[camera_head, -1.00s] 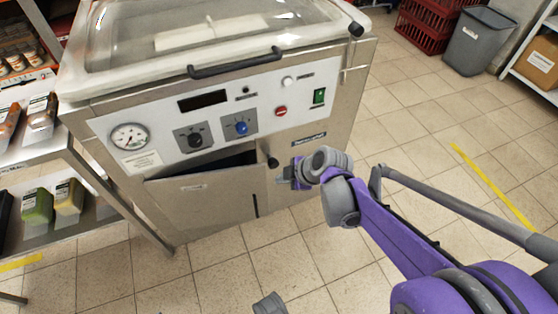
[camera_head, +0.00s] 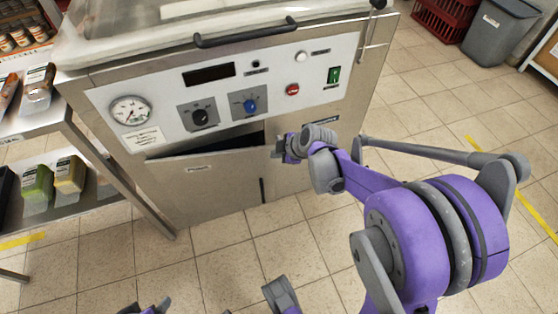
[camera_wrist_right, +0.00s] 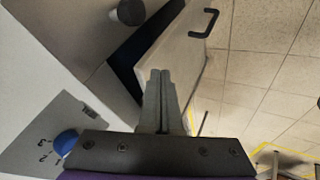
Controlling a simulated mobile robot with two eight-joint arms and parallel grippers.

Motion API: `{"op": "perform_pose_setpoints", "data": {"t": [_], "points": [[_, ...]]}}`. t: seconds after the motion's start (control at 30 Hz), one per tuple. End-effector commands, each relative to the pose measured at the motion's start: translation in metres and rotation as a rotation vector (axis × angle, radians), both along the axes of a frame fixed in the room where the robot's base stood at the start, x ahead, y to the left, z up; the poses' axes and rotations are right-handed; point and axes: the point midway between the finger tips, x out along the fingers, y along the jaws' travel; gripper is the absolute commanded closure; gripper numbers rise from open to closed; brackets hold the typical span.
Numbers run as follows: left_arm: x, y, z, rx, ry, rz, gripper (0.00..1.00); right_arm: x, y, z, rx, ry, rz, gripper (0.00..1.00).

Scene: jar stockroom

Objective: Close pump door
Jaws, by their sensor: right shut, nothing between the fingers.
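The pump door (camera_head: 205,182) is a steel panel low on the front of the machine (camera_head: 330,165). It stands ajar, with a dark gap above its top edge that widens toward the right. Its black handle (camera_head: 262,190) is near its right edge. The door (camera_wrist_right: 183,45) and handle (camera_wrist_right: 203,22) also show in the right wrist view. My right gripper (camera_head: 277,149) is shut and empty at the door's upper right corner; its fingertips (camera_wrist_right: 159,74) overlap the door in the picture, and contact cannot be told. Parts probably of my left gripper (camera_head: 150,308) show at the bottom edge, mostly cut off.
The control panel (camera_head: 225,90) with gauge, knobs and buttons is above the door. A black knob (camera_wrist_right: 130,12) sticks out beside the opening in the wrist view. A metal shelf (camera_head: 75,200) with packets stands left. Tiled floor in front is free.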

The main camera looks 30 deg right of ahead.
Motion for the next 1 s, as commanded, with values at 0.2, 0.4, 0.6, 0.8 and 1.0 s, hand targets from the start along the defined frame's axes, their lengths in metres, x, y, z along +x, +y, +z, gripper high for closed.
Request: {"op": "perform_pose_setpoints", "data": {"t": [0.2, 0.4, 0.6, 0.8, 1.0], "points": [[0.000, 0.000, -0.001, 0.000, 0.001, 0.000, 0.21, 0.006, -0.003, 0.001, 0.000, 0.000, 0.000, 1.00], [0.000, 0.000, -0.001, 0.000, 0.000, 0.000, 0.21, 0.006, -0.003, 0.001, 0.000, 0.000, 0.000, 1.00], [0.000, 0.000, 0.002, 0.000, -0.001, 0.000, 0.21, 0.018, -0.008, 0.002, 0.000, 0.001, 0.028, 1.00], [-0.001, 0.000, 0.012, 0.000, -0.004, 0.000, 0.21, 0.053, -0.024, 0.002, 0.001, 0.001, 0.117, 1.00], [-0.002, 0.000, 0.019, 0.000, -0.006, 0.000, 0.21, 0.081, -0.034, 0.002, 0.000, 0.001, 0.193, 1.00]]}}
